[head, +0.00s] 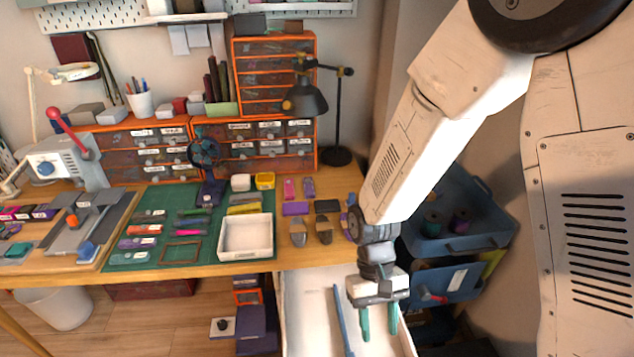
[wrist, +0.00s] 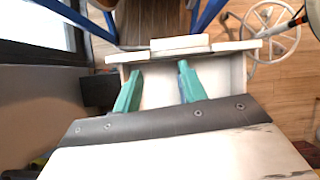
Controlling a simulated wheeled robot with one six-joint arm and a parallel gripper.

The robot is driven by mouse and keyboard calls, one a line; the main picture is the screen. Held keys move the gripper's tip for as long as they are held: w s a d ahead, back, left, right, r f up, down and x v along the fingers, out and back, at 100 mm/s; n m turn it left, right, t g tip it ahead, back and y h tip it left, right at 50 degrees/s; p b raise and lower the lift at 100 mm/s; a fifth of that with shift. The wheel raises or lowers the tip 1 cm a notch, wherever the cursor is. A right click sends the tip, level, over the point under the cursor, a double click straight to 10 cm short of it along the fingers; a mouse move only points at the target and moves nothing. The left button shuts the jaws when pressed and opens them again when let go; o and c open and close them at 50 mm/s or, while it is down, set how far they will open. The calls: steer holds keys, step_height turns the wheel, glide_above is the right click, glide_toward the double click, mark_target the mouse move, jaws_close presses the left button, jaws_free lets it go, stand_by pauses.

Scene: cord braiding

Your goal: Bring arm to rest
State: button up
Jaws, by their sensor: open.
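My gripper (head: 379,335) hangs at the end of my arm, pointing down, in front of the table's right part. Its two green fingers are apart with nothing between them. In the head view it shows over a white open drawer or bin (head: 305,310), with a blue rod (head: 343,318) left of the fingers. I cannot tell its height above the bin. In the wrist view my gripper (wrist: 160,74) also shows two separated green fingers, and no held object is visible.
The wooden table (head: 190,268) holds a green cutting mat (head: 145,222) with small tools and a white tray (head: 246,238). A black lamp (head: 305,100) stands at the back. Blue crates (head: 455,240) sit right of my forearm. Wooden floor shows in the wrist view (wrist: 265,85).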

steer(key=s+d+r+m+t, duration=0.1)
steer(key=s+d+r+t, duration=0.1)
steer(key=r, duration=0.7)
steer(key=s+d+r+t, duration=0.3)
steer(key=s+d+r, duration=0.1)
steer(key=d+r, duration=0.3)
steer(key=s+d+r+m+t+y, duration=0.1)
steer(key=d+r, duration=0.4)
steer(key=r, duration=0.6)
steer(key=shift+s+d+r+m+t, duration=0.2)
steer(key=shift+s+r+m+t, duration=0.1)
steer(key=shift+s+t, duration=0.55)
